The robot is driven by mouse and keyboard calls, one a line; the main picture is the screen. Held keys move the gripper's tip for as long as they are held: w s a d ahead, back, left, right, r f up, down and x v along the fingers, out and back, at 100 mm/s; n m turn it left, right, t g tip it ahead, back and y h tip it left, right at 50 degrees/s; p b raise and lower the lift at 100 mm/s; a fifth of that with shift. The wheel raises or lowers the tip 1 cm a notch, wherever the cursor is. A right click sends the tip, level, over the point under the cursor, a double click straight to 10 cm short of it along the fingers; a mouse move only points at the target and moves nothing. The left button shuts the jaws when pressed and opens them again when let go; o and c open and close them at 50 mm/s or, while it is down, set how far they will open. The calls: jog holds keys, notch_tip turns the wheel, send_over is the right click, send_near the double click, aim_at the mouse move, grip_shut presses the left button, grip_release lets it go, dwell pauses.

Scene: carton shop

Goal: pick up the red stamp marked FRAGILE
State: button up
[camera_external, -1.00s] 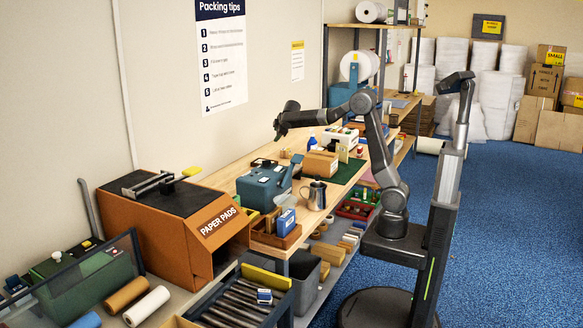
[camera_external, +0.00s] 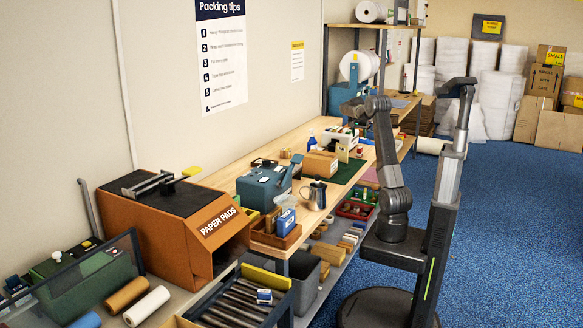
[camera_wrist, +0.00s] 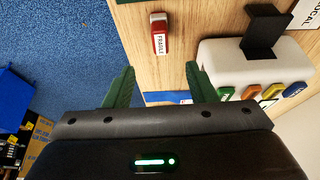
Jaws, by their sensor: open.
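The red stamp (camera_wrist: 159,22) with a white FRAGILE label (camera_wrist: 160,43) is on the wooden bench top in the wrist view, at the upper middle. My gripper (camera_wrist: 160,86) is open and empty, its two green fingers spread wide apart. The stamp shows beyond the fingertips, roughly in line with the gap between them, and is not touched.
A white machine (camera_wrist: 222,60) with coloured buttons and a black part stands right of the stamp, close to the right finger. Blue floor (camera_wrist: 60,50) lies left of the bench edge.

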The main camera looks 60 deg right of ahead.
aim_at(360, 148)
jog(key=x, duration=1.3)
jog(key=shift+f+p, duration=0.3)
jog(key=shift+f, duration=0.1)
jog(key=c, duration=1.1)
